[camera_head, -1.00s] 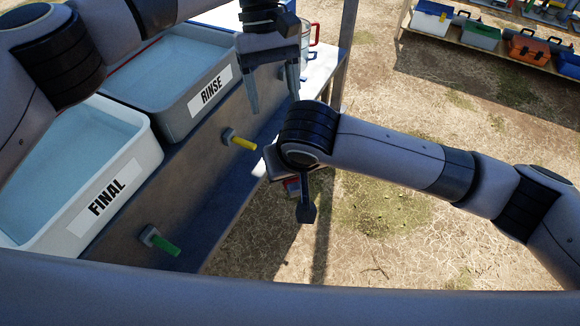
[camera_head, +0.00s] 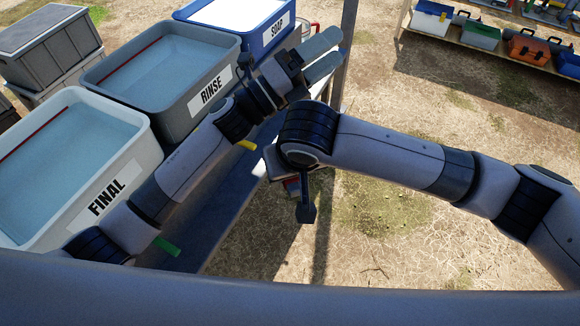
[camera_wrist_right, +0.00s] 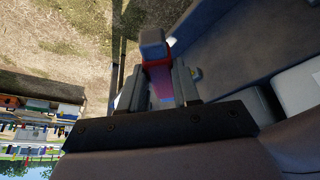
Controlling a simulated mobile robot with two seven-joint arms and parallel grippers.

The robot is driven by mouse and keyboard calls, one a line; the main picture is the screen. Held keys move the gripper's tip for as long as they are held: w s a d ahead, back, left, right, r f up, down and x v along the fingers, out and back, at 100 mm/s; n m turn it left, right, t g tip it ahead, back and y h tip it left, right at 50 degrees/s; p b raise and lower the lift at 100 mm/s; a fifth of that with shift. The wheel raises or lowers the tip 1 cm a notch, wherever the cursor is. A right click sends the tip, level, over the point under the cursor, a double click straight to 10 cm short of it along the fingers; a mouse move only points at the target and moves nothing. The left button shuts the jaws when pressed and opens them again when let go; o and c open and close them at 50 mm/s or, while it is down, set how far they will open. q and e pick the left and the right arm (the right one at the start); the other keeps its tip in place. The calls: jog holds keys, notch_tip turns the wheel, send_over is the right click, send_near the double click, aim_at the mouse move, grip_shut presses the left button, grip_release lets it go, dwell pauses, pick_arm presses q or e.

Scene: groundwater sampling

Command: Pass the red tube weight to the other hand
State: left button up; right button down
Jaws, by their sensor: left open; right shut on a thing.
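The red tube weight (camera_wrist_right: 157,63) shows in the right wrist view between the two fingers of my right gripper (camera_wrist_right: 157,76), which is shut on it. A grey block-like end sticks out beyond its red part. In the head view a small bit of red (camera_head: 293,185) shows beside a dark finger of my right gripper (camera_head: 305,205); my right wrist hides the rest. My left gripper (camera_head: 331,54) is open and empty, above and a little right of my right wrist in the picture, apart from the weight. Its fingers point to the upper right.
Water-filled FINAL (camera_head: 140,155), RINSE (camera_head: 233,62) and SOAP (camera_head: 268,38) basins stand at left. A yellow tap (camera_head: 247,145) and green tap (camera_head: 167,246) stick out below. A post (camera_head: 347,45) stands close behind my left gripper.

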pick_arm(q)
jog(key=s+a+f+n+t+y, duration=0.3)
jog(key=a+f+n+t+y, duration=0.3)
jog(key=a+f+n+y, duration=1.1)
jog(key=s+a+f+n+g, duration=0.2)
jog(key=s+f+n, duration=0.5)
jog(key=s, duration=0.4)
jog(key=s+a+f+n+g, duration=0.3)
jog(key=s+f+n+g, duration=0.2)
jog(key=s+f+n, duration=0.2)
jog(key=s+f, duration=0.2)
jog(key=s, duration=0.1)
jog(key=shift+s+a+f, duration=0.25)
jog(key=shift+s+a, duration=0.05)
jog(key=shift+s, duration=0.05)
